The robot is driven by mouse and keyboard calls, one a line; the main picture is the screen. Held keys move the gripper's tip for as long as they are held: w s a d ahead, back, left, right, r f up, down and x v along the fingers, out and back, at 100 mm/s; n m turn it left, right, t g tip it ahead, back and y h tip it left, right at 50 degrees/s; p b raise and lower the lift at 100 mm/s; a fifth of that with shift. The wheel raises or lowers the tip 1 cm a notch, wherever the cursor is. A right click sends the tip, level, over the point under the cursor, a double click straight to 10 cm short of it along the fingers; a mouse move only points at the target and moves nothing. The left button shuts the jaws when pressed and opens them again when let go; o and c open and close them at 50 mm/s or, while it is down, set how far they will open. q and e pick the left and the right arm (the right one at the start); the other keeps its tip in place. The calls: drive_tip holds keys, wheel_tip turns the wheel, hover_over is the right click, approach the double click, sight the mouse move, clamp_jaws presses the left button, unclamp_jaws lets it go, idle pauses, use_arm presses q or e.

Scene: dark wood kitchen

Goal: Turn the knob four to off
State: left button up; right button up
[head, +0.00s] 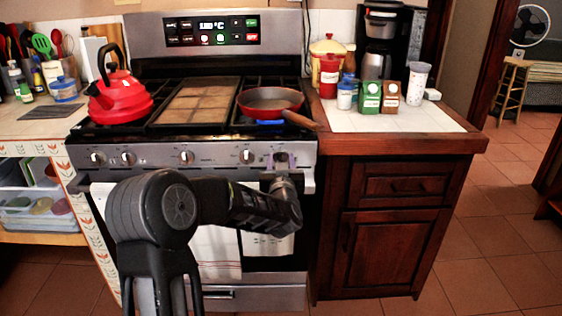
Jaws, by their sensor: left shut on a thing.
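The stove's front panel (217,157) carries a row of silver knobs. From the left, knobs show at the far left (97,158), beside it (127,158), in the middle (186,157) and right of the middle (247,157). My left gripper (281,161) is at the right end of the panel, shut on the rightmost knob, which its fingers mostly hide. I cannot read that knob's angle. A blue flame (270,122) shows under the red pan (270,100) on the right burner. My right gripper is not in view.
A red kettle (119,97) stands on the left burners and a griddle (199,100) in the middle. The pan's wooden handle (301,120) points toward the front right. Jars and a coffee maker (381,40) stand on the right counter (440,122).

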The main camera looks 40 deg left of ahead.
use_arm(q)
drive_tip(key=c, duration=0.4)
drive_tip(key=shift+c, duration=0.2)
